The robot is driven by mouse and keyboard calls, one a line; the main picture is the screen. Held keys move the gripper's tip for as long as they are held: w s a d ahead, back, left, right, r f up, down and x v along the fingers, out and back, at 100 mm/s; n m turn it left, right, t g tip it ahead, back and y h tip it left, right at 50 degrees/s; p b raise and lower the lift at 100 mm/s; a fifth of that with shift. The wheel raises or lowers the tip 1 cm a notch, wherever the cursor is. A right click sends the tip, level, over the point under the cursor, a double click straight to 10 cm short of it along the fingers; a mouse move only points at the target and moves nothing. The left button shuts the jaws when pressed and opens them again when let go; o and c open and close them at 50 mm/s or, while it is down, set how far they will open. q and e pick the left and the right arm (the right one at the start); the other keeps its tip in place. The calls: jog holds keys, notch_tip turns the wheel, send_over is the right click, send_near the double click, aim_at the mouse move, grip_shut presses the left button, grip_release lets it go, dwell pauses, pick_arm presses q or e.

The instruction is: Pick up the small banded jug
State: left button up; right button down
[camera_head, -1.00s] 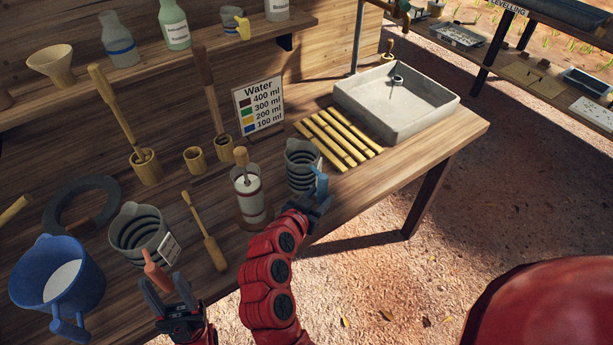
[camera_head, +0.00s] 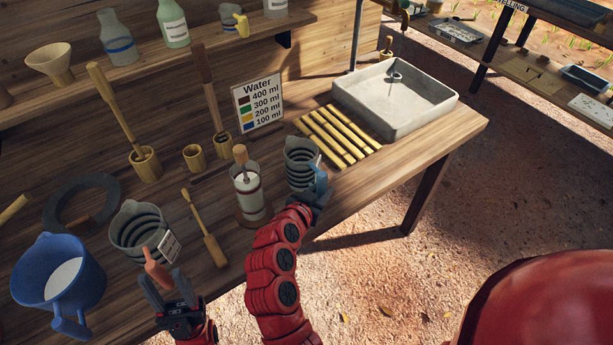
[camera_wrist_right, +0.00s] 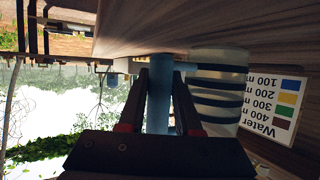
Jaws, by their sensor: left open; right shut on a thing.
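The small banded jug (camera_head: 299,163) is grey with dark bands and a blue handle. It stands upright at the front of the bench, right of a white bottle. My right gripper (camera_head: 313,192) is shut on its blue handle, which shows between the fingers in the right wrist view (camera_wrist_right: 159,95). The jug body (camera_wrist_right: 218,88) is beside the fingers there. I cannot tell any gap under it. My left gripper (camera_head: 168,290) is open at the front left, close to the orange handle (camera_head: 156,270) of another banded jug (camera_head: 137,228) with a tag.
A corked white bottle (camera_head: 248,198) stands just left of the small jug. A yellow slatted rack (camera_head: 338,137) and a grey sink (camera_head: 425,112) lie to its right. A water sign (camera_head: 258,104) stands behind. A blue jug (camera_head: 88,287) is at far left.

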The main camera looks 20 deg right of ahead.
aim_at(320, 186)
jog(key=shift+r, duration=0.45)
jog(key=r, duration=0.1)
jog(key=s+r+b, duration=0.1)
jog(key=shift+a+r, duration=0.25)
jog(key=shift+r, duration=0.05)
jog(key=s+a+b, duration=0.1)
jog(key=s+a, duration=0.1)
jog(key=s, duration=0.5)
jog(key=s+a+r, duration=0.1)
jog(key=s+a, duration=0.1)
jog(key=s, duration=0.5)
jog(key=shift+s+a+r+b, duration=0.15)
jog(key=shift+r+b, duration=0.15)
jog(key=shift+b, duration=0.05)
jog(key=c, duration=1.2)
grip_release()
grip_shut()
